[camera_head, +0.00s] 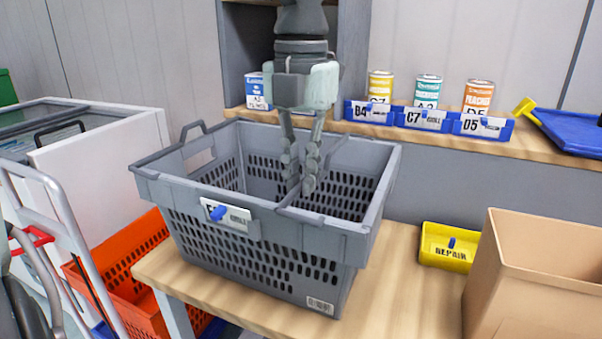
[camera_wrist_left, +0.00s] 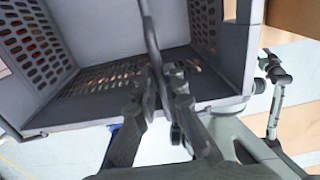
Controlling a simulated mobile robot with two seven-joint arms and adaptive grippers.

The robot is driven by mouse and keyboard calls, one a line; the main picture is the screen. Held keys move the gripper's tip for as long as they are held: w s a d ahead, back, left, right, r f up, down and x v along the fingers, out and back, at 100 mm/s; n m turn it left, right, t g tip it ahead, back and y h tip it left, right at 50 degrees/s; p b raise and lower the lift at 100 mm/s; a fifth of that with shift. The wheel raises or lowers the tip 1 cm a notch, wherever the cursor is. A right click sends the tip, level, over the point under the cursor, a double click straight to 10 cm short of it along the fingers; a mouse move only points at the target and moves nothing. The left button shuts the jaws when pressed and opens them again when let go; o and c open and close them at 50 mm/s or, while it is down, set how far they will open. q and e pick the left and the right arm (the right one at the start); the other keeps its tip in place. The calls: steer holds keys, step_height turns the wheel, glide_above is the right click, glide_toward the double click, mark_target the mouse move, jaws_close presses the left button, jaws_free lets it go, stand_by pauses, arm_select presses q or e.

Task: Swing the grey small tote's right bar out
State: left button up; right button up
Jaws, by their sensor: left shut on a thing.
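The grey small tote (camera_head: 262,262) stands upright on the wooden bench in the head view, its open top facing up. Its grey right bar (camera_head: 334,152) runs across the opening between the far and near rims. In the left wrist view the bar (camera_wrist_left: 150,35) rises between the fingers. My left gripper (camera_head: 302,186) reaches down from above into the opening and is shut on this bar; it also shows in the left wrist view (camera_wrist_left: 165,82). The fingers partly hide the bar. A grey jointed shape at the right of the wrist view may be my right gripper (camera_wrist_left: 275,72); its fingers are unclear.
Cans and blue bins (camera_head: 425,118) stand on the shelf (camera_head: 520,145) behind the tote. A yellow bin (camera_head: 447,250) and a cardboard box (camera_head: 540,265) are to its right. An orange tote (camera_head: 140,250) and a hand truck (camera_head: 62,225) are at left. Some bench beside the tote is clear.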

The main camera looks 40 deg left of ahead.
arm_select(q)
steer(key=shift+d+r+p, duration=0.25)
steer(key=shift+r+p, duration=0.2)
steer(key=shift+r, duration=0.5)
steer(key=shift+w+d+r, duration=0.2)
steer(key=shift+d+r, duration=0.55)
steer(key=shift+r, duration=0.1)
steer(key=shift+d+r, duration=0.1)
steer(key=shift+w+d+r, duration=0.1)
steer(key=shift+d+r, duration=0.15)
steer(key=shift+d, duration=0.25)
steer(key=shift+w+d+r, duration=0.1)
steer(key=shift+d+r, duration=0.1)
steer(key=shift+d, duration=0.35)
